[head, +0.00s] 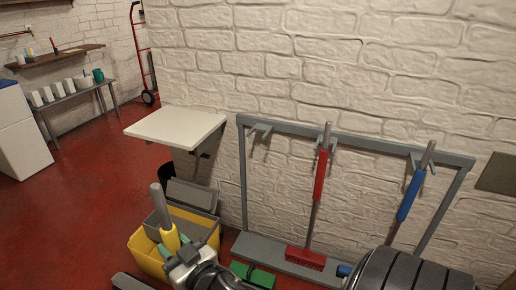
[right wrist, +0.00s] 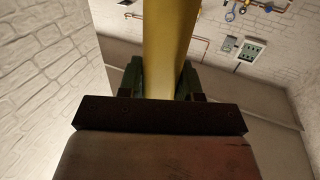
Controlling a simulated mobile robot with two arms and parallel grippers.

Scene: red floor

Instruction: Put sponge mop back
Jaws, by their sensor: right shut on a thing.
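My right gripper (head: 175,246) is shut on the yellow part of a handle, which stands tilted with its grey upper end (head: 158,200) free above the jaws. In the right wrist view the yellow handle (right wrist: 170,45) passes between the two dark green fingers (right wrist: 160,80). The handle's lower end and any mop head on it are hidden. A grey wall rack (head: 340,130) stands at the right; its left hook (head: 261,130) is empty. My left gripper is not in view.
A red broom (head: 320,178) and a blue-handled tool (head: 411,194) hang on the rack. A green block (head: 262,279) lies by its base. A yellow bucket (head: 147,258) stands behind my right gripper. A white shelf (head: 175,126) juts from the wall. Red floor is clear at left.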

